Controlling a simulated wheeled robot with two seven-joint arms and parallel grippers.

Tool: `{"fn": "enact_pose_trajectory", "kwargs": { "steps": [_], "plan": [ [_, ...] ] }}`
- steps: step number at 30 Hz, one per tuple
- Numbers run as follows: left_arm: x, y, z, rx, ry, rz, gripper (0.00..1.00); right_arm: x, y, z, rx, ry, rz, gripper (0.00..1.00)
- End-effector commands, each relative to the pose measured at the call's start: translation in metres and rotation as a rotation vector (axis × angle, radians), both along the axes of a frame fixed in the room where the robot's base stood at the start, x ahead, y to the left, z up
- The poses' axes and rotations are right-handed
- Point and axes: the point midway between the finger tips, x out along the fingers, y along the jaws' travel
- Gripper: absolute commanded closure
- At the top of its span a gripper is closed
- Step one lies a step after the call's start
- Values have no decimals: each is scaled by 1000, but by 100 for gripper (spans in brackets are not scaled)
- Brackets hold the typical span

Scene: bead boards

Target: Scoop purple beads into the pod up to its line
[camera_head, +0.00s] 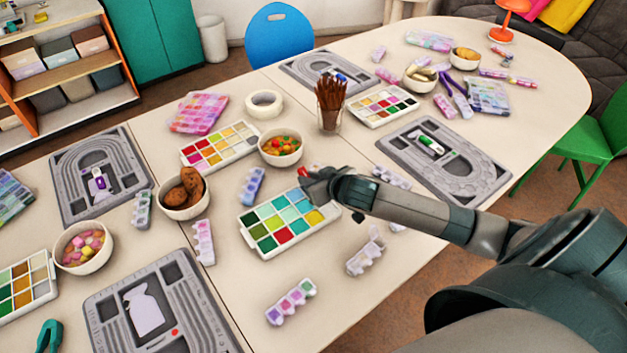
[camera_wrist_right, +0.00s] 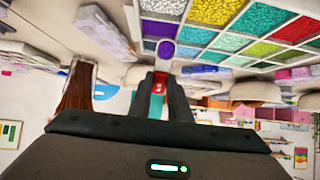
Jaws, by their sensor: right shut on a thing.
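My right gripper (camera_head: 312,182) is at the far right corner of the nearer bead tray (camera_head: 243,222). It is shut on a small scoop with a red handle (camera_wrist_right: 158,87). In the right wrist view, the scoop's pale lilac bowl (camera_wrist_right: 166,49) is at the tray's edge, beside the purple bead compartment (camera_wrist_right: 161,29). I cannot tell whether the bowl touches the beads or holds any. My gripper and wrist hide that corner in the head view. Several pod strips lie around, one with purple and green contents (camera_head: 291,302); which one is the task's pod is unclear. My left gripper is out of view.
A bowl of colourful pieces (camera_head: 281,148) and a cup of brown sticks (camera_head: 330,108) stand beyond the tray. A pale pod strip (camera_head: 365,257) lies below my right forearm. A grey board (camera_head: 205,318) lies near left. The table between has bare patches.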

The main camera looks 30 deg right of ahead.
Motion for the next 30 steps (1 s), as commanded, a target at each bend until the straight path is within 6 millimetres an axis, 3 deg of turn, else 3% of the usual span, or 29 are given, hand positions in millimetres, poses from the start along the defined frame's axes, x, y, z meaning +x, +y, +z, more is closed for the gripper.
{"fn": "enact_pose_trajectory", "kwargs": {
  "steps": [6, 12, 26, 30],
  "plan": [
    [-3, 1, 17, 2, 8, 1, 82, 3, 33, 58, 6, -6, -6, 100],
    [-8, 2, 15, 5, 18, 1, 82, -4, 78, 114, 7, -4, -15, 100],
    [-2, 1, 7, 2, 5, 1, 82, -27, 122, 169, 3, 1, -24, 100],
    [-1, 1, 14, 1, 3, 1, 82, -30, 131, 182, 5, 10, -18, 100]
  ]
}}
